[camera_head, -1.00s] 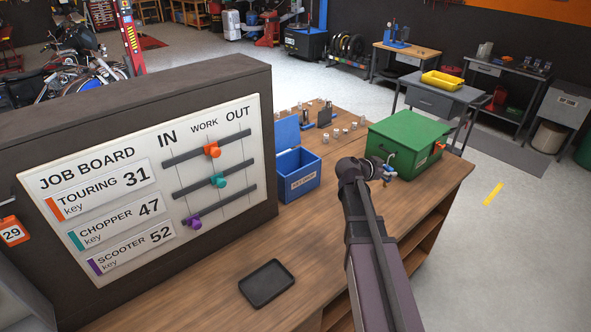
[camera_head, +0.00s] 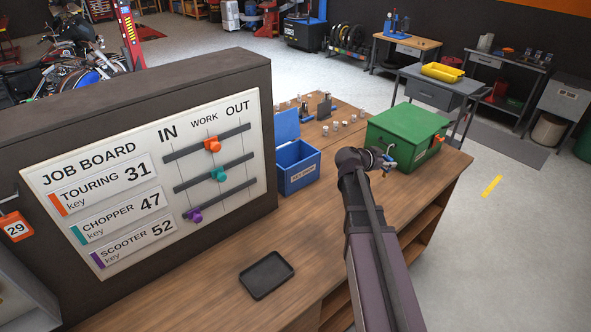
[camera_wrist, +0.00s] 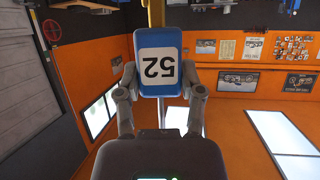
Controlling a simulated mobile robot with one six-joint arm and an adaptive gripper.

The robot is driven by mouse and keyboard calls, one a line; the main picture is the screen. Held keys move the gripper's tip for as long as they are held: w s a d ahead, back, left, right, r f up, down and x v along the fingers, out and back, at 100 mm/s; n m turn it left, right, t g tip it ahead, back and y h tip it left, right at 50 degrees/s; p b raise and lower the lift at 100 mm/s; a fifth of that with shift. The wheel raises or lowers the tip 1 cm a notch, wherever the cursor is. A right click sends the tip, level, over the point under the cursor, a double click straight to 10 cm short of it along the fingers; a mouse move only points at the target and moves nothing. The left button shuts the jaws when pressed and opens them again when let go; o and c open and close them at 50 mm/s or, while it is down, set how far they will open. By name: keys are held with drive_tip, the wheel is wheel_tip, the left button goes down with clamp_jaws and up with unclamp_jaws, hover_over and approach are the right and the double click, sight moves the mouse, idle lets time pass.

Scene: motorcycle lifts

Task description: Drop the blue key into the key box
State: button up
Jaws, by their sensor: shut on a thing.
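My gripper (camera_wrist: 160,98) is shut on the blue key, whose tag (camera_wrist: 160,68) has a white label with 52, upside down in the wrist view. The tag sits between the two fingertips. In the head view my gripper is small and partly hidden by my arm, in front of the green box. The key box (camera_head: 299,173) is a blue bin with its lid standing open, on the wooden bench to the left of my gripper. My gripper is apart from it. The inside of the bin shows only in part.
The job board (camera_head: 150,180) stands upright at the left of the bench (camera_head: 215,290). A green box (camera_head: 405,130) with an orange handle is right behind my gripper. A dark tray (camera_head: 266,275) lies in front. Several small parts stand behind the key box.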

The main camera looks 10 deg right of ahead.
wheel_tip(320, 180, down, 15)
drive_tip(key=b, duration=1.5)
